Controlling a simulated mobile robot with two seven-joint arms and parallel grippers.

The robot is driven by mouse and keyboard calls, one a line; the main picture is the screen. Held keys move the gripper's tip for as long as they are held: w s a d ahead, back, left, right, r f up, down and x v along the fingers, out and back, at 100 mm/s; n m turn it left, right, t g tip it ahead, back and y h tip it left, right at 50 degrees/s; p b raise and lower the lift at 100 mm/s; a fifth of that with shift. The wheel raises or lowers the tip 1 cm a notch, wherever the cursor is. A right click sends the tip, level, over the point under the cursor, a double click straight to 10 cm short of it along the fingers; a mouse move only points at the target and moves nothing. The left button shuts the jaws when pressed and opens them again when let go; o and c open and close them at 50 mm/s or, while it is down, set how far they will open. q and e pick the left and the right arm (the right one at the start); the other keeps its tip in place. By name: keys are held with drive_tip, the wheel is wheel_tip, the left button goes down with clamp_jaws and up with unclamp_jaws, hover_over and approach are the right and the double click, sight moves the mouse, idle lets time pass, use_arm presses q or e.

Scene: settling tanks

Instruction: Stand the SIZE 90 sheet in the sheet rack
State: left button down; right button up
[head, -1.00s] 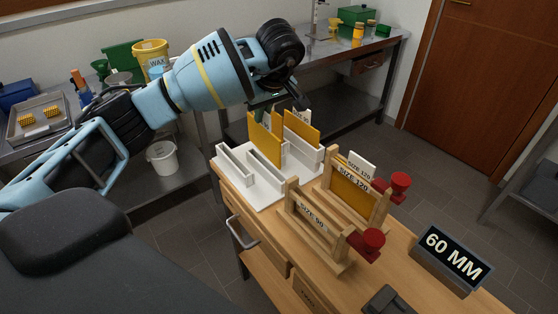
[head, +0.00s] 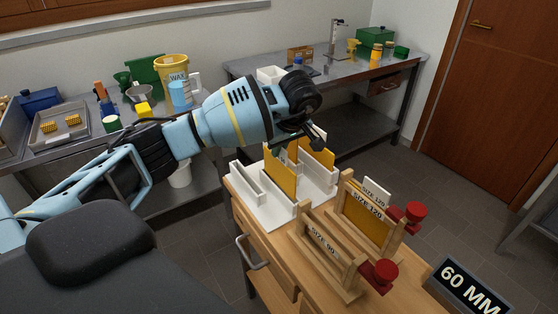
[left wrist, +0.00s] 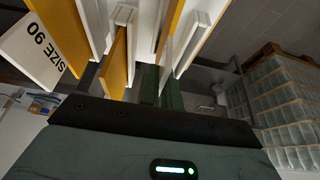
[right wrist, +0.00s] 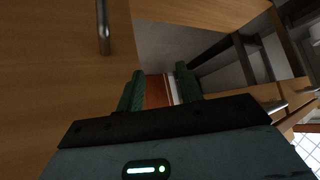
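The white sheet rack (head: 262,211) stands at the far left end of the wooden bench. Yellow sheets stand in it, a front one (head: 279,174) and a rear one (head: 318,161). My left gripper (head: 296,147) is low over these sheets, partly covering their tops. In the left wrist view its green fingers (left wrist: 162,88) are close together among the sheets; whether they pinch one is unclear. A white SIZE 90 tag (left wrist: 36,48) shows on a yellow sheet left of the fingers. The wooden SIZE 90 frame (head: 325,246) holds no sheet. My right gripper (right wrist: 160,88) is open and empty.
The SIZE 120 frame (head: 365,212) holds a yellow sheet and stands behind the SIZE 90 frame. Red knobs (head: 380,273) stick out at the frames' right. A 60 MM display (head: 470,288) stands at the bench's right. A metal side table (head: 85,140) carries tubs and trays.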

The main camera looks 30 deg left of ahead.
sight(279, 160)
use_arm(q)
drive_tip(key=shift+f, duration=2)
drive_tip(key=c, duration=1.6)
unclamp_jaws()
drive_tip(key=v, duration=1.2)
drive_tip(key=shift+p, duration=0.35)
